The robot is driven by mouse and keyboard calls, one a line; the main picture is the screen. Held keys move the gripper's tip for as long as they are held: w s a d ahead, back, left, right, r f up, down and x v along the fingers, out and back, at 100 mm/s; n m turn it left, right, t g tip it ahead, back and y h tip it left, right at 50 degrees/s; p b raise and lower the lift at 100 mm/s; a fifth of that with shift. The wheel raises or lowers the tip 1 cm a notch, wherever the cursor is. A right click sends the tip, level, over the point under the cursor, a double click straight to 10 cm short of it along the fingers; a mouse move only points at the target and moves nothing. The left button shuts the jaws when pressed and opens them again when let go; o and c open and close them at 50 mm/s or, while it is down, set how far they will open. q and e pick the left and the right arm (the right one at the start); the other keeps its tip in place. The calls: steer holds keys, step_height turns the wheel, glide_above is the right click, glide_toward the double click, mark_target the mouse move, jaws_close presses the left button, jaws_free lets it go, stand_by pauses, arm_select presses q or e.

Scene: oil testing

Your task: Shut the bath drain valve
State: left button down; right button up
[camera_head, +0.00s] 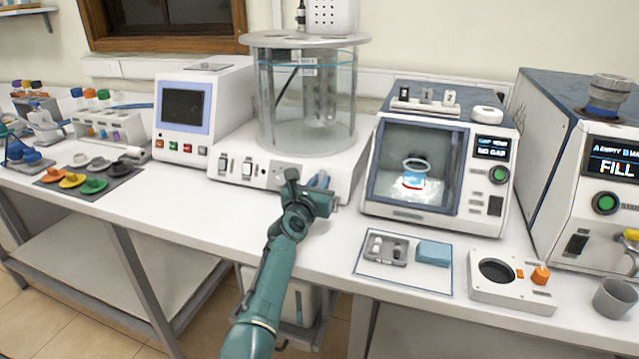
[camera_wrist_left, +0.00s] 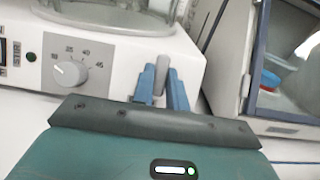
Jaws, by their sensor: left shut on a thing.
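The bath is a clear glass cylinder (camera_head: 300,95) with a grey lid, standing on a white base (camera_head: 238,150). My left gripper (camera_head: 319,183) is at the right part of the base's front. In the left wrist view its two blue fingers (camera_wrist_left: 162,88) are shut on a grey upright drain valve handle (camera_wrist_left: 161,70), one finger on each side. In the head view the gripper hides most of the valve. A dial with numbers (camera_wrist_left: 69,74) is on the base front, left of the valve. My right gripper is not in view.
A white test unit with a window (camera_head: 413,215) stands close to the right of the bath. A control box with a screen (camera_head: 186,105) stands to the left. A mat with a blue cloth (camera_head: 433,252) lies at the front right. The table front left of my arm is clear.

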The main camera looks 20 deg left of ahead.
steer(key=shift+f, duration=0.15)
arm_select(q)
steer(key=shift+a+f+m+h+b, duration=0.1)
steer(key=shift+m+h+b, duration=0.4)
steer(key=shift+m, duration=0.3)
steer(key=m+h+b, duration=0.1)
steer(key=m, duration=0.2)
steer(key=shift+a, duration=0.1)
steer(key=m+g+h, duration=0.1)
steer(key=m+h, duration=0.1)
steer(key=m, duration=0.1)
steer(key=shift+m+b, duration=0.4)
steer(key=m, duration=0.1)
steer(key=m+g+h, duration=0.1)
steer(key=m, duration=0.1)
steer(key=m+g, duration=0.1)
steer(key=shift+w+a+r+h, duration=0.1)
steer(key=shift+a+r+h, duration=0.05)
steer(key=shift+r+h, duration=0.2)
steer(key=m+g, duration=0.1)
steer(key=m, duration=0.1)
steer(key=m+g+h+p, duration=0.1)
steer(key=m, duration=0.2)
steer(key=shift+r, duration=0.15)
steer(key=shift+w+m+g+p, duration=0.1)
steer(key=shift+m+g+p, duration=0.8)
steer(key=shift+m, duration=1)
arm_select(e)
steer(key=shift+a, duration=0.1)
